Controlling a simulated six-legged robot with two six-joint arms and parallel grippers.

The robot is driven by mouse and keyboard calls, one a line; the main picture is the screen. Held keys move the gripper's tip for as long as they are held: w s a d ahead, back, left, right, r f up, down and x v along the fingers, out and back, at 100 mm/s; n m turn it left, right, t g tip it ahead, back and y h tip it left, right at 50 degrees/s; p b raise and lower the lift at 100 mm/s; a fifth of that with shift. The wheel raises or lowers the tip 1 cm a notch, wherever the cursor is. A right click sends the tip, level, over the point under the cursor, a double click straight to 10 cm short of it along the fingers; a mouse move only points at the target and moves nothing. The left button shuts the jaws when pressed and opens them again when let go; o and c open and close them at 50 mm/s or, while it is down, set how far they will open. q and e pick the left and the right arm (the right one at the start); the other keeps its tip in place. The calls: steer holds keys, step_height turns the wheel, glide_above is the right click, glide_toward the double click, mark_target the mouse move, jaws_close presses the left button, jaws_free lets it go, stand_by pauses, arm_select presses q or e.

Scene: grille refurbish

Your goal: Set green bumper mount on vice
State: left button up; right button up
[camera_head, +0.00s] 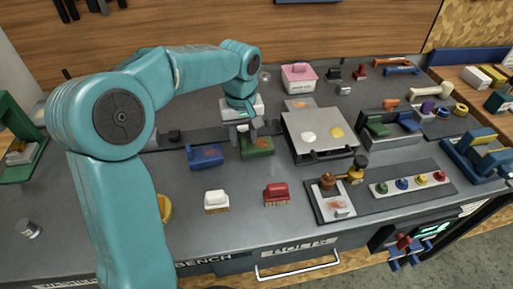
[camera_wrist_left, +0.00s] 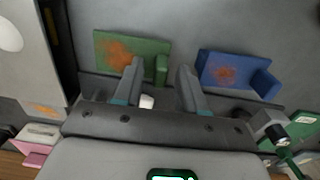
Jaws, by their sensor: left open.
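The green bumper mount (camera_head: 258,148), a small plate with an orange rust patch, lies on the grey bench. In the left wrist view the mount (camera_wrist_left: 116,50) shows its raised flange at one end, seen between my fingers. My left gripper (camera_head: 243,127) is open and empty just above and behind the mount. In the left wrist view the left finger of the gripper (camera_wrist_left: 160,72) overlaps the plate's edge; contact cannot be told. A blue vice-like device (camera_head: 470,160) stands at the bench's right end. My right gripper is not in view.
A similar rusty blue mount (camera_head: 206,154) lies close beside the green one. A grey tray (camera_head: 318,122) with white and yellow blobs stands just right. White (camera_head: 216,201) and red (camera_head: 276,193) brushes stand in front. A button board (camera_head: 412,186) lies towards the right.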

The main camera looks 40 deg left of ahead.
arm_select(q)
jaws_close()
steer(key=shift+r+p, duration=0.85)
steer(key=shift+r, duration=0.05)
steer(key=shift+r+p, duration=1.55)
steer(key=shift+r, duration=0.1)
